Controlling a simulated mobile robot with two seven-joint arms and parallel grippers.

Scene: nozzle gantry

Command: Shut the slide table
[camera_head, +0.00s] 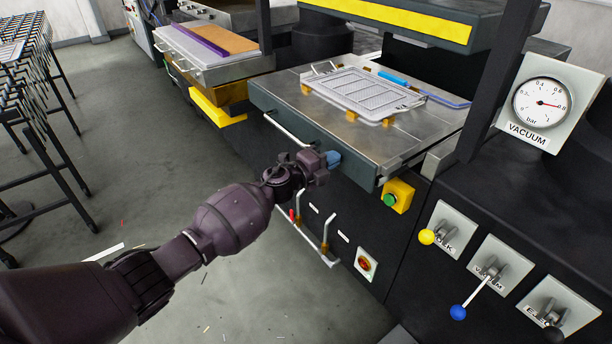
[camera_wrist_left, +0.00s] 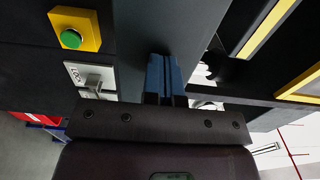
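The slide table (camera_head: 285,92) is a grey metal slab with a dark front face, pulled out from under the yellow-striped press head. A silver bar handle (camera_head: 287,130) is on its front. My left gripper (camera_head: 334,158) has blue fingertips at the front face, right of the handle. In the left wrist view the blue fingers (camera_wrist_left: 164,76) lie side by side, shut with nothing seen between them, against or very near the dark front face (camera_wrist_left: 140,40). Exact contact cannot be told. My right gripper is not in view.
A perforated tray (camera_head: 362,92) lies on the slide table. A green button on a yellow box (camera_head: 397,195) sits right of my gripper. A lever panel (camera_head: 490,270) and a vacuum gauge (camera_head: 542,103) are at the right. A rack (camera_head: 35,85) stands left; open floor lies between.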

